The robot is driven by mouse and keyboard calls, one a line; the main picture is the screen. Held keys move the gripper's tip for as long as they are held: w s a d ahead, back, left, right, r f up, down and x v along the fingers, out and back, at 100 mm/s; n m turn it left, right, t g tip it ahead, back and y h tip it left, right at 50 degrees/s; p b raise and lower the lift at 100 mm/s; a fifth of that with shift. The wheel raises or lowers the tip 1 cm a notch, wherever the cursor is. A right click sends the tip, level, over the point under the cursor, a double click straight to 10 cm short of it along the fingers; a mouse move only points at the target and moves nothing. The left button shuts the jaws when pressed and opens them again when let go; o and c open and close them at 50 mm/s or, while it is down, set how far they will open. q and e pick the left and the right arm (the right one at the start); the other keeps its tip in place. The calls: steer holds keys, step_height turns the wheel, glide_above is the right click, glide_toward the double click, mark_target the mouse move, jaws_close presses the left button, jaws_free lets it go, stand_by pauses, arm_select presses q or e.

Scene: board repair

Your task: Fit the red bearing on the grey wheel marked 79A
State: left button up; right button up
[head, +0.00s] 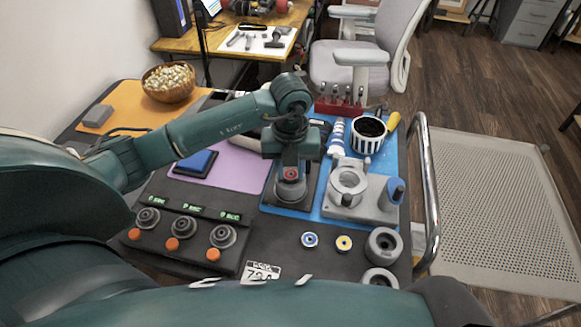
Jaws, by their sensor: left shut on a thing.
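My left gripper (291,183) points down over the dark board on the blue mat. A red ring with a dark centre, the red bearing (291,174), shows at its jaws, which are shut on it. A grey wheel (290,194) is directly below; whether the bearing touches it I cannot tell. Two more grey wheels lie at the front right, one behind (384,244) and one at the front edge (380,278), partly hidden. My right gripper is not in view.
A blue bearing (310,240) and a yellow bearing (344,243) lie on the dark bench top. A grey fixture (350,190) with a blue-topped handle stands right of the gripper. A control panel with several knobs (185,228) is at left. A metal rail (427,190) edges the right side.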

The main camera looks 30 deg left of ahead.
arm_select(q)
steer(key=o, duration=1)
steer(key=shift+s+f, duration=0.15)
steer(key=shift+f, duration=0.25)
steer(key=shift+a, duration=0.1)
steer(key=shift+c, duration=0.3)
steer(key=shift+o, duration=1.3)
steer(key=shift+s+a+r, duration=0.1)
steer(key=shift+a+r, duration=0.05)
steer(key=shift+r, duration=0.15)
steer(key=shift+r+p, duration=0.5)
steer(key=shift+p, duration=0.15)
steer(key=shift+d+r+p, duration=0.2)
steer(key=shift+r+p, duration=0.2)
steer(key=shift+r, duration=0.25)
steer(key=shift+w+r+p, duration=0.15)
steer(key=shift+r+p, duration=0.7)
steer(key=shift+r, duration=0.3)
steer(key=shift+w+r+p, duration=0.1)
steer(key=shift+r+p, duration=0.7)
steer(key=shift+r, duration=0.35)
